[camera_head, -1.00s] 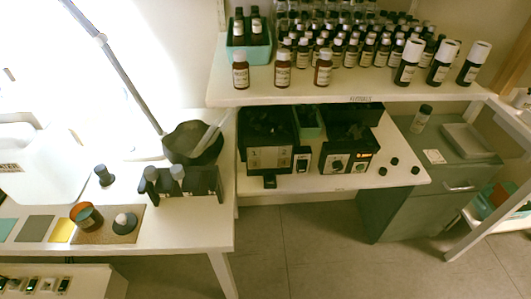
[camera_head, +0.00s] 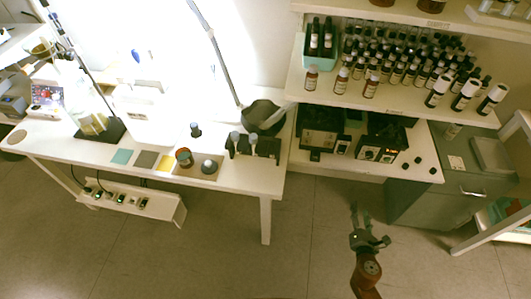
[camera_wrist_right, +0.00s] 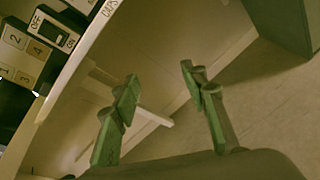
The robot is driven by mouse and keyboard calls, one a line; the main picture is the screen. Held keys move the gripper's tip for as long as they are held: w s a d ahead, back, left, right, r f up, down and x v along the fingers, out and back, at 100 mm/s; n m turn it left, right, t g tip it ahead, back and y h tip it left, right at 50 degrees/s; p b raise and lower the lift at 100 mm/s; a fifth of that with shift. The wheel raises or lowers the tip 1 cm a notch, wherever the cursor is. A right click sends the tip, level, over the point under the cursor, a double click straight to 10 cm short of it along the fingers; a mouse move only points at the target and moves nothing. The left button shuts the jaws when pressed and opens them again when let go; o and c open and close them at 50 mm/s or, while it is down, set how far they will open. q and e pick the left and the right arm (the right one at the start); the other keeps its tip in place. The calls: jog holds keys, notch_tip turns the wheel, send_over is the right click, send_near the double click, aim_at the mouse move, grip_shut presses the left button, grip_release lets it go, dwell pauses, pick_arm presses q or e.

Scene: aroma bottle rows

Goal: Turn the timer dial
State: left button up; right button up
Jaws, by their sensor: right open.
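A black device (camera_head: 381,140) with round knobs on its pale front panel stands on the right of the lower shelf. Its left knob (camera_head: 372,154) is small here, and I cannot tell its setting or whether it is the timer dial. My right gripper (camera_head: 361,214) is in front of and below that shelf, apart from the device. In the right wrist view the right gripper (camera_wrist_right: 160,92) has its fingers apart with nothing between them. My left gripper is not in view.
A second black device (camera_head: 318,134) is at the left, and its numbered panel (camera_wrist_right: 22,52) shows in the wrist view beside an ON/OFF switch (camera_wrist_right: 54,32). The shelf edge (camera_wrist_right: 85,55) is close to my right gripper. Floor (camera_head: 320,240) is free in front.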

aim_at(369, 157)
jog(key=w+d+r+n+t+p, duration=0.1)
jog(key=w+r+n+t+p, duration=0.2)
jog(key=r, duration=0.4)
jog(key=w+d+r+n+p, duration=0.1)
jog(key=w+r+n, duration=0.3)
jog(key=r+n, duration=0.3)
jog(key=shift+m+h, duration=0.3)
jog(key=shift+m, duration=0.2)
jog(key=x, duration=0.2)
jog(key=b+x, duration=0.1)
jog(key=x, duration=0.4)
jog(key=shift+w+a+r+b, duration=0.2)
jog(key=shift+w+r+b, duration=0.05)
jog(key=shift+r+b, duration=0.15)
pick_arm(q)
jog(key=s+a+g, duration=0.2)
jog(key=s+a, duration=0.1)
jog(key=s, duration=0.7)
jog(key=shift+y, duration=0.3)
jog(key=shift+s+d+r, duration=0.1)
pick_arm(e)
jog(key=shift+c, duration=0.4)
grip_shut()
